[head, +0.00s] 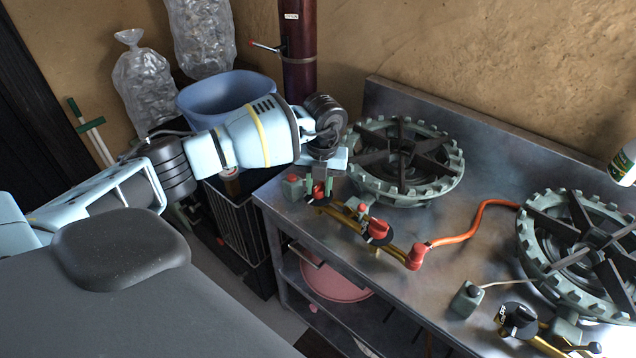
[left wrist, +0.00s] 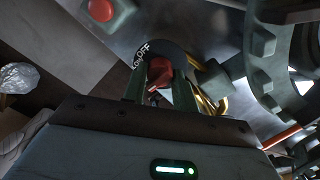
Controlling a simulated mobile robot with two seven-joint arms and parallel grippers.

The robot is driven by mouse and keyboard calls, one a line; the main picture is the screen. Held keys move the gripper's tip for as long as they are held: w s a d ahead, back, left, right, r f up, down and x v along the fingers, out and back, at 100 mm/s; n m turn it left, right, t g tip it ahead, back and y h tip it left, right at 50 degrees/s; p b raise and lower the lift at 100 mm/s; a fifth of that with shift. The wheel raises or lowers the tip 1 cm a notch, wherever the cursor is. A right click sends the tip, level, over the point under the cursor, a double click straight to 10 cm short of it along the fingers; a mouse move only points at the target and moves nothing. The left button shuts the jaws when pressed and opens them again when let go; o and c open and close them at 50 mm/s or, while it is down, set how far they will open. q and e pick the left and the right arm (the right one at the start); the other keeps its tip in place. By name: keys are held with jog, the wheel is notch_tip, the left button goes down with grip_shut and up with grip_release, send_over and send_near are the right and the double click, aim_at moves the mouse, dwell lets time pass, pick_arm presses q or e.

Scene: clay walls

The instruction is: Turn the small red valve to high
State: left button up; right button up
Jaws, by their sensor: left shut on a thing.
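The small red valve (head: 319,197) sits at the left end of the brass pipe by the left burner. In the left wrist view the small red valve (left wrist: 161,72) stands between the fingers of my left gripper (left wrist: 161,88), in front of a dark round dial (left wrist: 147,50) lettered OFF and LOW. My left gripper (head: 321,184) reaches down over the valve and is shut on it. The fingers hide part of the knob and the rest of the dial. I cannot tell exactly where the knob points.
A larger red valve (head: 378,229) is further right on the brass pipe (head: 345,217). A green box with a red button (head: 292,187) stands just left of my gripper. The left burner (head: 405,160) is close behind. An orange hose (head: 470,228) crosses the steel table (head: 425,285).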

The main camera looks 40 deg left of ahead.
aim_at(320, 185)
pick_arm(q)
jog(key=shift+w+r, duration=0.1)
jog(key=shift+r, duration=0.05)
jog(key=o, duration=1)
jog(key=shift+d+r, duration=0.15)
jog(key=shift+r, duration=3.7)
jog(key=shift+f, duration=0.1)
